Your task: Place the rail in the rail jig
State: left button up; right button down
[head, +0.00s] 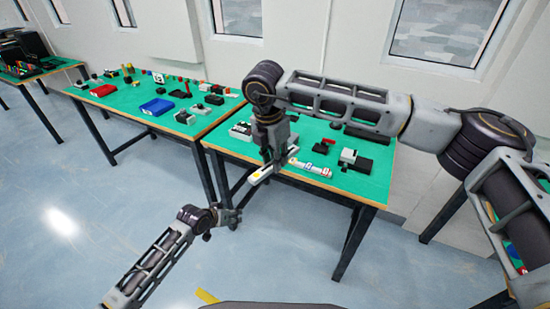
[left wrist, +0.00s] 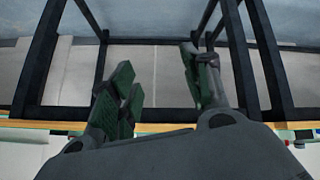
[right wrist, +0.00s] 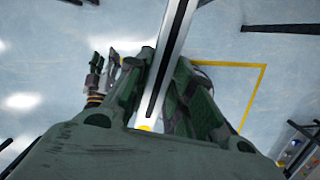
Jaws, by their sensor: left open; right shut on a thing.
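The rail (head: 260,175) is a long pale bar with a yellow spot, held above the near edge of the middle green table. My right gripper (head: 273,160) is shut on it. In the right wrist view the rail (right wrist: 178,40) runs between the fingers (right wrist: 163,85), with a dark groove along it. My left gripper (head: 232,215) is open and empty, low in front of the table and apart from the rail. Its spread fingers show in the left wrist view (left wrist: 160,85). I cannot tell for certain which fixture is the rail jig.
A white strip with coloured marks (head: 310,168) lies near the table's front edge. A black-and-white fixture (head: 354,161) stands to its right. The table on the left holds a blue tray (head: 157,107), a red tray (head: 103,91) and small parts. Open floor lies in front.

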pick_arm(q)
jog(key=s+a+f+g+y, duration=0.1)
jog(key=s+a+f, duration=0.3)
jog(key=f, duration=0.6)
jog(key=s+a+f+g+y, duration=0.1)
jog(key=s+a+f, duration=0.2)
jog(key=s+f, duration=0.55)
jog(key=s+a+f+y, duration=0.1)
jog(key=s+a+f, duration=0.25)
jog(key=f, duration=0.85)
jog(key=s+f+g, duration=0.1)
jog(key=s+f, duration=0.4)
jog(key=s, duration=0.6)
jog(key=s+d+f+g, duration=0.1)
jog(key=s+f, duration=0.4)
jog(key=s, duration=0.7)
jog(key=s+f+m+g, duration=0.1)
jog(key=s+f, duration=0.4)
jog(key=s, duration=0.6)
jog(key=shift+s+d+f+g+y, duration=0.15)
jog(key=shift+s+f+g+y, duration=0.2)
jog(key=shift+g, duration=0.25)
